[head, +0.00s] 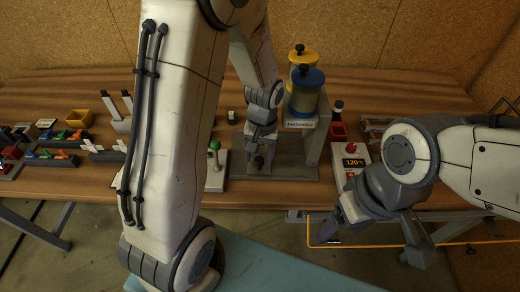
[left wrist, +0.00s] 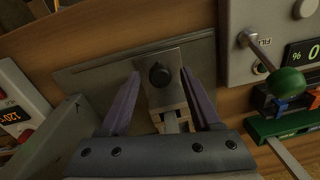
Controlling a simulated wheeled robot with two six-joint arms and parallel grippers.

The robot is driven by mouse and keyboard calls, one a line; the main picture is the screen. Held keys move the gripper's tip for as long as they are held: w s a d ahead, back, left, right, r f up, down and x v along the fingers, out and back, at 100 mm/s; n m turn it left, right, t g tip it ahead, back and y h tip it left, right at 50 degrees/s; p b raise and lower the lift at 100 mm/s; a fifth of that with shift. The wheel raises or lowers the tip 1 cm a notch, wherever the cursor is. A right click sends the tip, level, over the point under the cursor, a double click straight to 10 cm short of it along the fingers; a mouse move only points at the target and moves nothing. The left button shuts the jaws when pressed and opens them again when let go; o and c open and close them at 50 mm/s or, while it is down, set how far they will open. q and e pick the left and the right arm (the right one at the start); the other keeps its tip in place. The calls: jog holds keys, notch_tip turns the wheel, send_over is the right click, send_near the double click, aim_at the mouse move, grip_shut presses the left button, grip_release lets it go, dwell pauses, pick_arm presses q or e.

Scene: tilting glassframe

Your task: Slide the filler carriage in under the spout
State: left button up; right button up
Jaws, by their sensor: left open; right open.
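The filler carriage (left wrist: 158,97) shows in the left wrist view as a small grey metal block with a black knob (left wrist: 160,74) on top, over a flat metal base plate (left wrist: 90,72). My left gripper (left wrist: 160,80) is open, with one finger on each side of the carriage and knob; I cannot tell whether the fingers touch. In the head view my left gripper (head: 258,160) is low in front of the filler stand (head: 314,143), which bears a blue-lidded and a yellow-lidded tank. I cannot make out the spout. My right gripper (head: 325,228) is open and empty beyond the table's front edge.
A panel with a green-knobbed lever (head: 214,147) stands left of the base plate. A box with a red button and a 120 display (head: 353,162) stands right. My left arm hides part of the table.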

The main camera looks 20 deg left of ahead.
pick_arm(q)
notch_tip(320, 180, up, 10)
jog(key=shift+d, duration=0.25)
jog(key=shift+r, duration=0.1)
